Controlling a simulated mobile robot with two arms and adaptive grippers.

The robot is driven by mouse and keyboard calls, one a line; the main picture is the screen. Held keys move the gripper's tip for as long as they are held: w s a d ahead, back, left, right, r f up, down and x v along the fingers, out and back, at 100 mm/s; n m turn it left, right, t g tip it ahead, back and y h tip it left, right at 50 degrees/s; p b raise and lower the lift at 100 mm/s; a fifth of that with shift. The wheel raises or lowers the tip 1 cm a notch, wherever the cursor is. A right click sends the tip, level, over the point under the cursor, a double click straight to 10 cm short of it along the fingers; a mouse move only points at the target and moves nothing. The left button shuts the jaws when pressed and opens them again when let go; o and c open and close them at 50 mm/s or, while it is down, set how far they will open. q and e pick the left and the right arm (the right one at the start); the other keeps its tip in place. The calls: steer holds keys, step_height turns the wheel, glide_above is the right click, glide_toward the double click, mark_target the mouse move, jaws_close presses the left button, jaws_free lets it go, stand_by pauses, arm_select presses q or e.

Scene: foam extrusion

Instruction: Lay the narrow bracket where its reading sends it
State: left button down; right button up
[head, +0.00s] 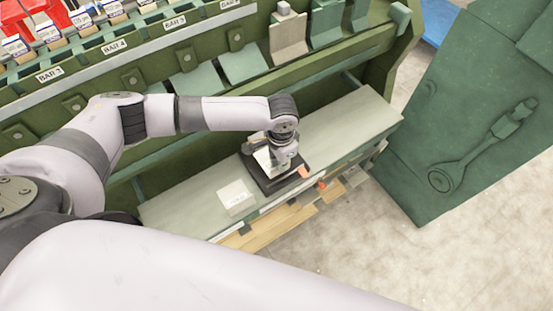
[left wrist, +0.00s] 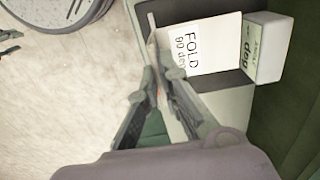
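In the head view the bracket (head: 262,157) is mostly hidden under my left gripper (head: 284,164), over the dark pad (head: 272,186). A pale box (left wrist: 268,48) marked "deg" stands against the bracket's far side. My right gripper is not in view.
The pad sits on a long grey shelf (head: 350,118). Behind is a green rack with bins labelled BAR (head: 114,47) and several hanging plates (head: 243,63). A green panel (head: 460,110) stands right; the floor in front is clear.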

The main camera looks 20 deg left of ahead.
arm_select(q)
steer(key=s+a+r+n, duration=0.2)
steer(key=r, duration=0.5)
steer(key=s+a+r+n, duration=0.1)
steer(key=s+r+n, duration=0.2)
steer(key=r, duration=0.5)
steer(key=s+a+r+n, duration=0.2)
steer(key=s+r, duration=0.1)
steer(key=r, duration=0.4)
steer(key=shift+a+r+n, duration=0.3)
steer(key=shift+a+r, duration=0.05)
steer(key=shift+r, duration=0.05)
